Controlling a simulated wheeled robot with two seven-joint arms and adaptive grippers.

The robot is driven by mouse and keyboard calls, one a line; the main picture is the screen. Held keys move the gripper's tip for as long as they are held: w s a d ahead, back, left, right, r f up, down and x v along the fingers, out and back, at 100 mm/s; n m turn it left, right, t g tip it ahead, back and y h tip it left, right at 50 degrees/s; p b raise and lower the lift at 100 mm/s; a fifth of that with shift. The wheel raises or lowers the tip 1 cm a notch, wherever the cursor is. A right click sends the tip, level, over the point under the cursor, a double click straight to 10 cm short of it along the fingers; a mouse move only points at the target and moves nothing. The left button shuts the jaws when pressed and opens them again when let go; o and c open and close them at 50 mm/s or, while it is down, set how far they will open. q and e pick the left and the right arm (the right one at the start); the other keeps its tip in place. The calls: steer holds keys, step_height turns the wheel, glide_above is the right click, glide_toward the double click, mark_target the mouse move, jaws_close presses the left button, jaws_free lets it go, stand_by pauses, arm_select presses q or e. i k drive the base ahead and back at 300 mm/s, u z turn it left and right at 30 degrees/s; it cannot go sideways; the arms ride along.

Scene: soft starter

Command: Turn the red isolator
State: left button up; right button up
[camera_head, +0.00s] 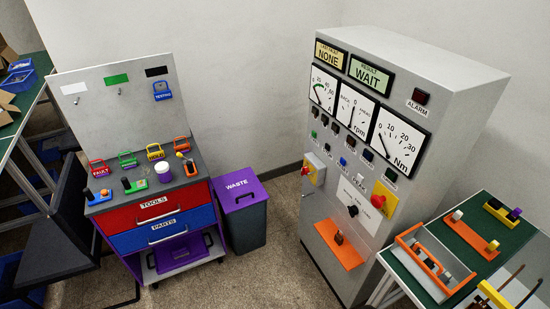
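A grey control cabinet (425,62) stands right of centre. On the left part of its front, a yellow block with a red part, which looks like the red isolator (312,170), sits on a grey plate. A second yellow block with a red knob (379,200) is lower right on the same front. At this size I cannot tell which way either red part is turned. A black knob (352,210) sits between them on a white plate. Neither of my grippers shows in this view, and nothing visible touches the cabinet.
An orange shelf (330,240) juts from the cabinet's lower front. A green-topped bench (465,250) with orange and yellow fixtures stands at right. A tool cart (160,205) with coloured tags and a purple-lidded waste bin (243,225) stand left. The floor before the cabinet is clear.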

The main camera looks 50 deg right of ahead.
mark_target(305, 170)
steer(key=i, duration=2.25)
steer(key=z, duration=2.55)
